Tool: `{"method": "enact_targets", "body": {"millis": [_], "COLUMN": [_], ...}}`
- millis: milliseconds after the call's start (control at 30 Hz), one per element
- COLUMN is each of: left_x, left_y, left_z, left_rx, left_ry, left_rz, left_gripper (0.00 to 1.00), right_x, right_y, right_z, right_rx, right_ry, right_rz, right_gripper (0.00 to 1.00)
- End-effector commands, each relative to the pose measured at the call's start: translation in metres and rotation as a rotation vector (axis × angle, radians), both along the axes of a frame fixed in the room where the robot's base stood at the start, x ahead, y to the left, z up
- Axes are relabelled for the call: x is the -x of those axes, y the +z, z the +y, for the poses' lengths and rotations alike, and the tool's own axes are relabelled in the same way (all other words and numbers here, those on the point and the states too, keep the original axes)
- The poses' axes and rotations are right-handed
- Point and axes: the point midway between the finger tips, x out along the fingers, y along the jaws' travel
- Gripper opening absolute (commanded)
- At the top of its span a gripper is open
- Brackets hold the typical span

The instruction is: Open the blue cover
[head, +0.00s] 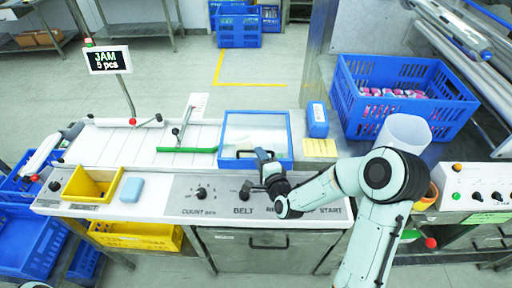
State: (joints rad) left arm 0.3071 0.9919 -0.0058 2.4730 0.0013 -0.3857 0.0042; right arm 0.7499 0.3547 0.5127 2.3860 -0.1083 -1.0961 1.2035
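The blue cover (256,115) is a blue-framed, clear-windowed panel lying flat over the middle of the white machine top. A dark handle (243,154) runs along its near edge. My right arm comes in from the right, and its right gripper (263,156) is at the cover's near edge, by the right part of the handle. The fingers are small and dark against the handle. I cannot tell whether they are around it or only beside it. The cover looks closed. My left gripper is not in view.
A blue bottle-like block (317,119) and a yellow note (320,147) are right of the cover. A green bar (187,150) lies to its left. Knobs (201,193) line the front panel. A blue crate (393,72) with packs stands at the back right. A JAM sign (108,60) stands back left.

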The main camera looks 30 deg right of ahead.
Motion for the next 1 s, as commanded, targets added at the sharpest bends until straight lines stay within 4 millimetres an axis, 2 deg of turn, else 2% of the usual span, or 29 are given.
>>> {"method": "enact_targets", "body": {"millis": [100, 233, 633, 667, 700, 767, 1000], "left_x": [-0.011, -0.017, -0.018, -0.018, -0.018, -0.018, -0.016], "left_y": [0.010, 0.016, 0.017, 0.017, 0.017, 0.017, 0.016], "left_z": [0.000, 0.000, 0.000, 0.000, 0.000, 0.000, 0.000], "left_rx": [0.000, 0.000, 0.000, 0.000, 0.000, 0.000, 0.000], "left_ry": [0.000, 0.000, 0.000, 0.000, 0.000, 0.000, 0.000], "left_rz": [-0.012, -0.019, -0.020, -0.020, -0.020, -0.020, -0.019], "left_gripper": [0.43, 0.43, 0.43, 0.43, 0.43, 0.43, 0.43], "right_x": [-0.021, -0.033, -0.039, -0.039, -0.039, -0.039, -0.039], "right_y": [0.000, -0.003, -0.007, -0.007, -0.007, -0.007, -0.006], "right_z": [-0.002, -0.004, -0.006, -0.006, -0.006, -0.006, -0.006], "right_rx": [-0.002, -0.001, 0.002, 0.001, 0.001, 0.001, 0.001], "right_ry": [0.000, 0.001, 0.000, 0.000, 0.000, 0.000, 0.000], "right_rz": [-0.002, -0.003, 0.000, 0.000, 0.000, 0.000, -0.001], "right_gripper": [0.38, 0.38, 0.38, 0.31, 0.18, 0.00, 0.00]}}
